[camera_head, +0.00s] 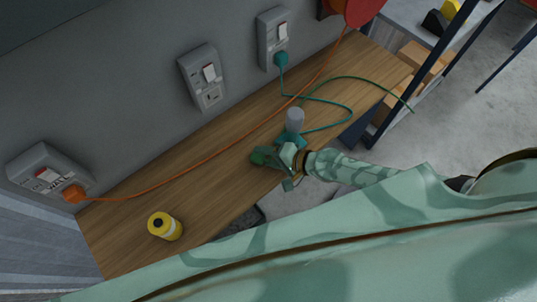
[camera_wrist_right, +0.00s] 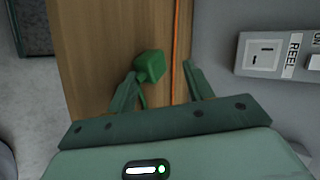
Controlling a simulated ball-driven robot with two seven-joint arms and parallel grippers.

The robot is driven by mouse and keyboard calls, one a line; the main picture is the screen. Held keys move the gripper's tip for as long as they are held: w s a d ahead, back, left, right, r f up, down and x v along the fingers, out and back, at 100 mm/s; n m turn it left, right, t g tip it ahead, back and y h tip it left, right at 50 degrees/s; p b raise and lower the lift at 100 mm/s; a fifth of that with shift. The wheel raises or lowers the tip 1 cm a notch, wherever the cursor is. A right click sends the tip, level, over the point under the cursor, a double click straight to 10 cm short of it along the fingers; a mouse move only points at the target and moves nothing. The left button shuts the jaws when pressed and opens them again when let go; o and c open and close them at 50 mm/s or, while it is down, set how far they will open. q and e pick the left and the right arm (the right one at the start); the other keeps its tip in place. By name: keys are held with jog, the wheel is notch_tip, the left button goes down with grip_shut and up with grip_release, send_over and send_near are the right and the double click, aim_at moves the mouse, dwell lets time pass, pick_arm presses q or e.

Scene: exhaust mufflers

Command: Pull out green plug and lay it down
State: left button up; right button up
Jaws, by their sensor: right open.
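The green plug (camera_head: 261,157) lies on the wooden workbench near its front edge, apart from the wall sockets. In the right wrist view the green plug (camera_wrist_right: 150,66) is at the tips of my right gripper (camera_wrist_right: 163,82), nearer the left finger. A short bit of its cable runs back between the fingers. My right gripper (camera_head: 280,160) is open and beside the plug in the head view. Whether a finger touches the plug I cannot tell. The middle wall socket (camera_head: 204,76) has no plug in it. My left gripper is not in view.
A teal plug (camera_head: 281,59) sits in the right socket, an orange plug (camera_head: 73,193) in the left one. The orange cable (camera_head: 178,174) crosses the workbench (camera_head: 128,223). A grey-topped teal object (camera_head: 295,120) stands behind my right gripper.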

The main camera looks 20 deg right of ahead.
jog(key=shift+s+d+f, duration=0.15)
jog(key=shift+s+f, duration=0.1)
jog(key=shift+s, duration=0.05)
jog(key=shift+s+d+r, duration=0.15)
jog(key=shift+s+d, duration=0.05)
jog(key=shift+d, duration=0.05)
jog(key=b+v, duration=0.2)
jog(key=v, duration=1.3)
jog(key=shift+r, duration=0.35)
